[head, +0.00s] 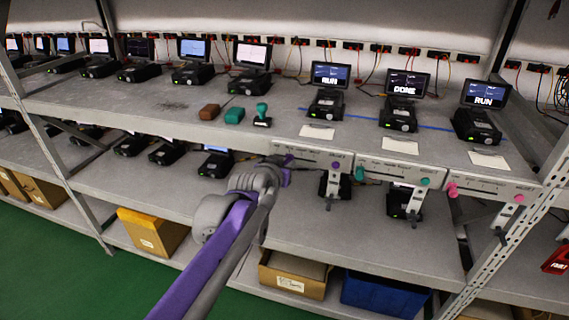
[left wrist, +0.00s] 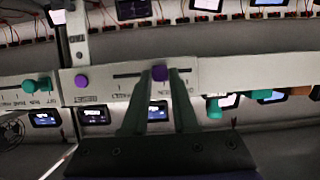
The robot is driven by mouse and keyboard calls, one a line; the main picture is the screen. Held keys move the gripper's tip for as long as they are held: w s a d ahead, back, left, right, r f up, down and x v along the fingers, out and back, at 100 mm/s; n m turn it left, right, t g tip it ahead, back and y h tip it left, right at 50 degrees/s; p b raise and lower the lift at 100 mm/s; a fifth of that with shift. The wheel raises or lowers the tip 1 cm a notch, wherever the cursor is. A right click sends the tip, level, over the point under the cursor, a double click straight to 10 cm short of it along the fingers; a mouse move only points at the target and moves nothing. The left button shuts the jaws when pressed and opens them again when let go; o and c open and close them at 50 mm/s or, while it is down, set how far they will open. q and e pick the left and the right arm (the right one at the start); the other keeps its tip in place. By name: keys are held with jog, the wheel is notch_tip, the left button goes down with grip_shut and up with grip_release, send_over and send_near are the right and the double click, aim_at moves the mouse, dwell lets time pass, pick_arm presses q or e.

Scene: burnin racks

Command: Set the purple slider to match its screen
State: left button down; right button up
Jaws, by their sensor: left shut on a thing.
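The purple slider knob (head: 289,158) sits on a pale panel (head: 312,157) on the shelf's front edge, towards the left part of its slot in the head view. A purple button (head: 336,165) is at the panel's right end. My left gripper (head: 283,168) is at the knob. In the left wrist view the knob (left wrist: 160,73) lies between the two fingertips, which are shut on it, and the purple button (left wrist: 82,81) is apart to the left. The screen (head: 330,75) above this panel reads RUN. My right gripper is not in view.
A teal panel (head: 393,171) and a pink panel (head: 485,187) continue the edge to the right. Their screens read DONE (head: 407,83) and RUN (head: 485,93). A brown block (head: 209,112), a teal block (head: 234,115) and a teal-handled stamp (head: 262,115) stand on the shelf.

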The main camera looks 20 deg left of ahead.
pick_arm(q)
jog(key=shift+a, duration=0.2)
jog(key=c, duration=0.7)
grip_release()
jog(key=p+v, duration=0.1)
jog(key=v, duration=0.9)
jog(key=shift+s, duration=0.4)
jog(key=shift+r, duration=0.1)
jog(key=s+f+g+p, duration=0.3)
jog(key=s+f, duration=0.5)
jog(key=s, duration=0.4)
jog(key=s+f+g+p, duration=0.4)
jog(key=s+f, duration=0.5)
jog(key=s, duration=0.3)
jog(key=shift+s+f+g, duration=0.15)
jog(key=shift+s+g, duration=0.25)
jog(key=shift+g, duration=0.1)
